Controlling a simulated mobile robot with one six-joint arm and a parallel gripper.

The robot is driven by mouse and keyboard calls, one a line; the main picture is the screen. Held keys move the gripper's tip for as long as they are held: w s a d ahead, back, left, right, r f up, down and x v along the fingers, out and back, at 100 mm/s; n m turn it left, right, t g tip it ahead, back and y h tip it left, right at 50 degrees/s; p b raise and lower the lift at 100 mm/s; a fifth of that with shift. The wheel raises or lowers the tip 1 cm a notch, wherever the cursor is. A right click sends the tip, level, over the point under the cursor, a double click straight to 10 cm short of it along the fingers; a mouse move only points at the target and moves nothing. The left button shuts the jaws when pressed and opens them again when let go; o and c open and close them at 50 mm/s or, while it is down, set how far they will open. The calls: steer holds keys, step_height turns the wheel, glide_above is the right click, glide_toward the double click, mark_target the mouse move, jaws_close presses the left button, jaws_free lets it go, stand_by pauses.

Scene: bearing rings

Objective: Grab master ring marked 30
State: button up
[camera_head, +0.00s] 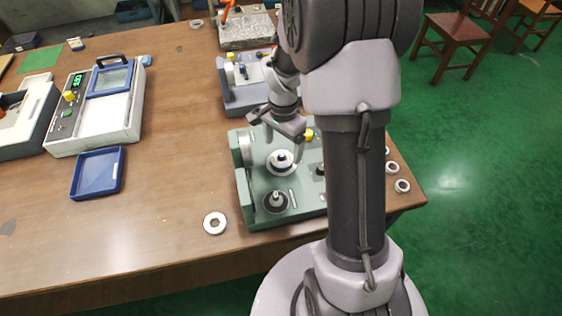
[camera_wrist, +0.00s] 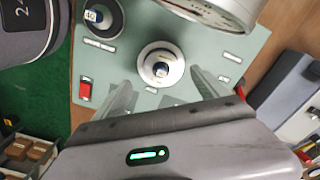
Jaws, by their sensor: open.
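A pale steel ring (camera_head: 281,162) sits around a post on the green fixture (camera_head: 243,196). In the wrist view the ring (camera_wrist: 147,72) lies flat around its post, which has a small tag too blurred to read. No mark 30 is legible on it. My gripper (camera_head: 285,141) is above this ring in the head view. In the wrist view my gripper (camera_wrist: 163,88) is open, its two fingers spread to either side below the ring, with nothing between them. A second post (camera_wrist: 90,16) with a tag stands on a dark round seat, without a pale ring.
A loose steel ring (camera_head: 214,223) lies on the table left of the fixture. More small rings (camera_head: 402,186) lie near the table's right edge. A round dial (camera_wrist: 215,10) rises close to the ring. A blue tray (camera_head: 98,173) lies left; bare table lies between.

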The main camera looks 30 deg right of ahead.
mark_target(282, 154)
step_height(282, 154, down, 5)
steer(key=shift+w+a+r+b, duration=0.1)
steer(key=shift+b, duration=1)
steer(key=shift+r, duration=0.1)
jaws_close()
